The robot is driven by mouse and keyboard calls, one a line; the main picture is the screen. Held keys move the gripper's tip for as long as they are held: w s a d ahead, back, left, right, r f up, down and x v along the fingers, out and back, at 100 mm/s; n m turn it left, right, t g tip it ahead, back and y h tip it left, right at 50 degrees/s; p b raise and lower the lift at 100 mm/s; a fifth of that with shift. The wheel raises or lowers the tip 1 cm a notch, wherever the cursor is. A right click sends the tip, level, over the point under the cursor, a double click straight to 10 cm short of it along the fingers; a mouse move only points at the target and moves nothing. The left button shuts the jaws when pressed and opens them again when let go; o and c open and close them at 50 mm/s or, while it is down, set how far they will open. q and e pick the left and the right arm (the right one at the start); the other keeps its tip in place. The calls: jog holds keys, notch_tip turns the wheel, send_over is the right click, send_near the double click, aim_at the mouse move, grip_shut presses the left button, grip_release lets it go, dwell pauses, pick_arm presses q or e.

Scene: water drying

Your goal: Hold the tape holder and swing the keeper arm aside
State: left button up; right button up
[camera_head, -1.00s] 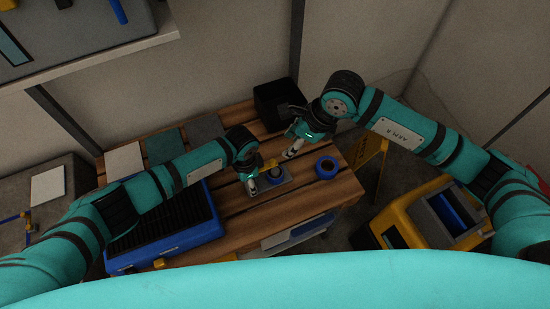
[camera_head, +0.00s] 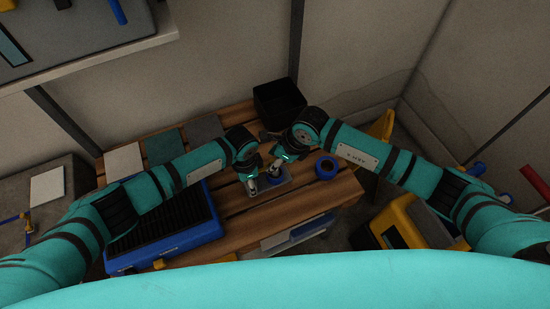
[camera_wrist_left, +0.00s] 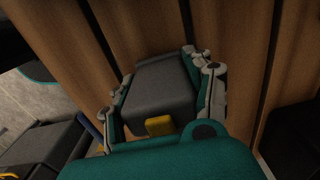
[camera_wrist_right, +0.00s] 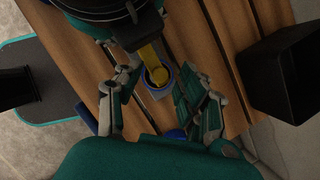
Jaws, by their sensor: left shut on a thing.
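The tape holder (camera_head: 286,183) is a small grey base on the wooden table, with a blue round part on it. My left gripper (camera_head: 251,187) is shut on its left end; in the left wrist view a dark grey block (camera_wrist_left: 155,85) sits between the fingers, with a yellow piece (camera_wrist_left: 160,125) beside it. The yellow keeper arm (camera_wrist_right: 153,65) lies over the blue part (camera_wrist_right: 168,87) in the right wrist view. My right gripper (camera_wrist_right: 157,98) is open, its fingers spread either side of the arm. I cannot tell whether they touch it. In the head view, the right gripper (camera_head: 275,168) hides the arm.
A blue roll (camera_head: 327,167) lies on the table just right of the holder. A black bin (camera_head: 280,103) stands at the back. A blue ribbed tray (camera_head: 165,232) is at the left front. A yellow bucket (camera_head: 400,222) stands on the floor to the right.

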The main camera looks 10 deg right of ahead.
jog(key=shift+c, duration=0.4)
grip_shut()
jog(key=shift+w, duration=0.1)
